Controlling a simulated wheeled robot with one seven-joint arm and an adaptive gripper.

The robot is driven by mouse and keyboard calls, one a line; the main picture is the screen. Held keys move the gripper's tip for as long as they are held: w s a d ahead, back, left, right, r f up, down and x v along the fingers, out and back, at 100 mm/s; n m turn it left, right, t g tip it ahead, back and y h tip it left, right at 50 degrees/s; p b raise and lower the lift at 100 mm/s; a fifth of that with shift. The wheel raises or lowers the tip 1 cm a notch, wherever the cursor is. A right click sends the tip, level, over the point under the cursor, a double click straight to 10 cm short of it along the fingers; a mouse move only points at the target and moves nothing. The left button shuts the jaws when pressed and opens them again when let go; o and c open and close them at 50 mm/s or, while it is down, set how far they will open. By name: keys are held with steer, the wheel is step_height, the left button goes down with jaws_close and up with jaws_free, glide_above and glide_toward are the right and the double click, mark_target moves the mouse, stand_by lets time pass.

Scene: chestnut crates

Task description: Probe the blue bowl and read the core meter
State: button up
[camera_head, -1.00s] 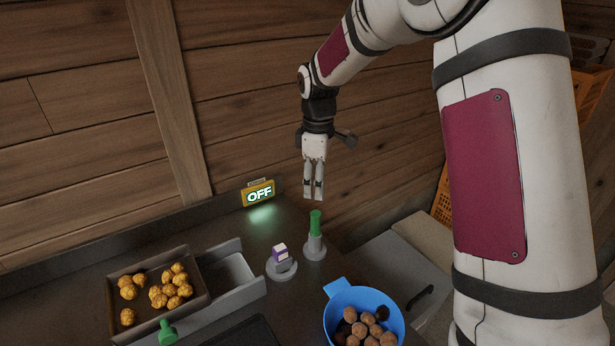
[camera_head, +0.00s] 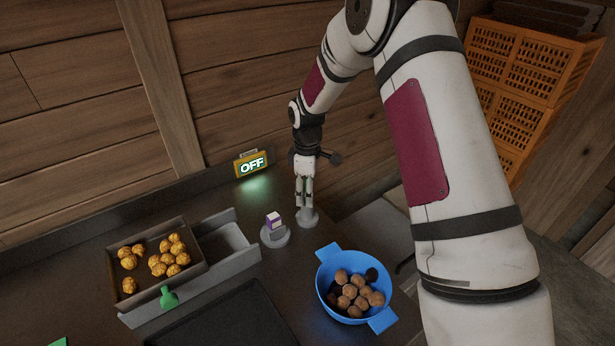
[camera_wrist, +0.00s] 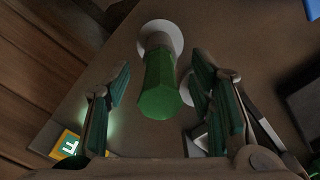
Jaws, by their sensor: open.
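The blue bowl (camera_head: 325,290) stands on the counter at the lower right of the head view, holding several brown chestnuts (camera_head: 352,290). A small yellow-framed display (camera_head: 251,164) at the back of the counter reads OFF. It also shows at the lower left of the wrist view (camera_wrist: 66,146). A probe with a green handle (camera_wrist: 160,88) stands upright in a grey round holder (camera_head: 308,219). My gripper (camera_head: 305,203) is over the holder. In the wrist view its open fingers (camera_wrist: 166,100) are on either side of the green handle, with gaps visible.
A small purple-and-white block (camera_head: 273,220) sits on a grey round base left of the holder. A brown tray (camera_head: 190,283) of yellow lumps and a grey tray (camera_head: 243,262) stand further left. A dark flat panel (camera_head: 235,320) lies in front. Orange crates (camera_head: 515,60) are stacked behind right.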

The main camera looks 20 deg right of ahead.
steer(key=shift+f, duration=0.85)
jaws_close()
steer(key=c, duration=0.7)
jaws_free()
steer(key=shift+c, duration=0.2)
jaws_close()
steer(key=shift+r, duration=0.65)
